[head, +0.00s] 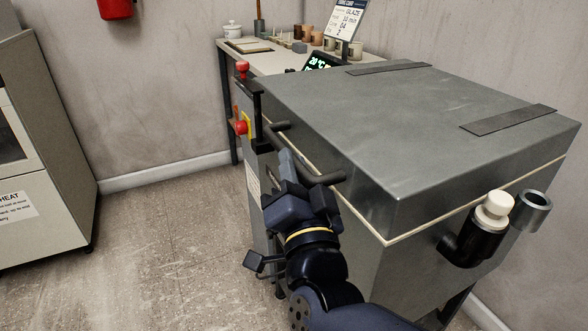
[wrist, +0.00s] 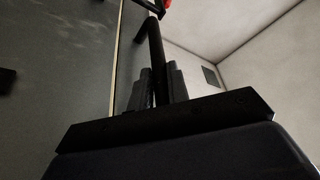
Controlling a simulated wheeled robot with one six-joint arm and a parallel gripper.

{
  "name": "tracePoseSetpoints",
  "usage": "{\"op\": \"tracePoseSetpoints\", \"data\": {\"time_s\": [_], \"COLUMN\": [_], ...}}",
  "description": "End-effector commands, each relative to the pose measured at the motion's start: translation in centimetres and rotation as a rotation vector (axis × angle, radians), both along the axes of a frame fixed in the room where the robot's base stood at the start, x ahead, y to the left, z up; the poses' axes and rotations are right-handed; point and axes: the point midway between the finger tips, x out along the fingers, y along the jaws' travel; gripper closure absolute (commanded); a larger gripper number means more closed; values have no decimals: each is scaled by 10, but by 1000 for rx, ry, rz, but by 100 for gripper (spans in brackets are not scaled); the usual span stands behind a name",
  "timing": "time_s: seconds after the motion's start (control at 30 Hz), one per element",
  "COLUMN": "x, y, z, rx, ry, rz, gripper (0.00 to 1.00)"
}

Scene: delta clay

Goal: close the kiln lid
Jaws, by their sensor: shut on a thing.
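The kiln lid (head: 400,115) is a thick grey metal slab with two dark straps on its top. It lies flat over the grey kiln body (head: 440,250), with a thin cream seam between them and no clear gap in the head view. A dark bar handle (head: 282,127) runs along the lid's front left side.
A red-knobbed post (head: 242,70) and a red button on yellow (head: 241,127) are at the kiln's left corner. A black fitting with a white cap (head: 495,210) juts out at right. A bench (head: 285,62) with pots stands behind. The floor at left is clear.

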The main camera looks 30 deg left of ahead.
Motion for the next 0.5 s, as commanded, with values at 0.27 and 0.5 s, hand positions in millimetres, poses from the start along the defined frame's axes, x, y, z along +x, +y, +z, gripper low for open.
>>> {"op": "tracePoseSetpoints", "data": {"time_s": [0.27, 0.5], "x": [1, 1], "y": [-1, 0], "z": [-15, -17], "rx": [-19, -21], "ry": [22, 25], "rz": [-1, 0], "gripper": [100, 80]}}
